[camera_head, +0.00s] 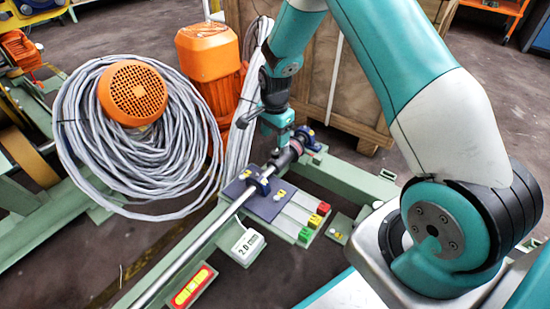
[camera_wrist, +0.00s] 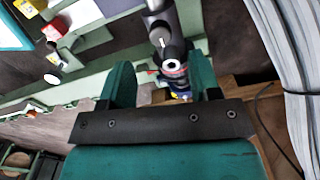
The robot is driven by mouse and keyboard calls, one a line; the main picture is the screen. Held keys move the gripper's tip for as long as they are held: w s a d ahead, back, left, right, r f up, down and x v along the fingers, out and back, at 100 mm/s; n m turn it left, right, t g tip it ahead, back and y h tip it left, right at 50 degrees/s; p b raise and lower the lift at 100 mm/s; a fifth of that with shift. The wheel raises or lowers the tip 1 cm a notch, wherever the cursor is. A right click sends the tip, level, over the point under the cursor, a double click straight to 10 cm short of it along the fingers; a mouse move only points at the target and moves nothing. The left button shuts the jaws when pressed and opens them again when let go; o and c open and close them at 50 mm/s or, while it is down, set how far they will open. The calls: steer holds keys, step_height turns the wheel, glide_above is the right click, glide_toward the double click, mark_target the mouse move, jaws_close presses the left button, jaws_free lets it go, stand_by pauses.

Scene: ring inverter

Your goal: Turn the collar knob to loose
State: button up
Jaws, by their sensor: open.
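A dark collar (camera_head: 285,158) sits around the silver rod (camera_head: 205,238), near the rod's upper right end. My gripper (camera_head: 284,136) is just above the collar, pointing down. In the wrist view my gripper (camera_wrist: 165,84) is open, with one teal finger on each side. A round dark knob with a pale centre (camera_wrist: 168,62) shows between the fingers, with red and blue parts below it. I see no clear contact between fingers and knob. The knob's marking and setting are too small to read, and my gripper hides part of the collar in the head view.
A cable coil (camera_head: 80,150), orange motor (camera_head: 210,60) and wooden crate (camera_head: 345,85) stand behind.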

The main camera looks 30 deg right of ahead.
mark_target(275, 152)
step_height(275, 152, down, 7)
steer(key=b, duration=0.2)
steer(key=shift+r+b, duration=0.15)
steer(key=shift+b, duration=0.25)
steer(key=c, duration=0.9)
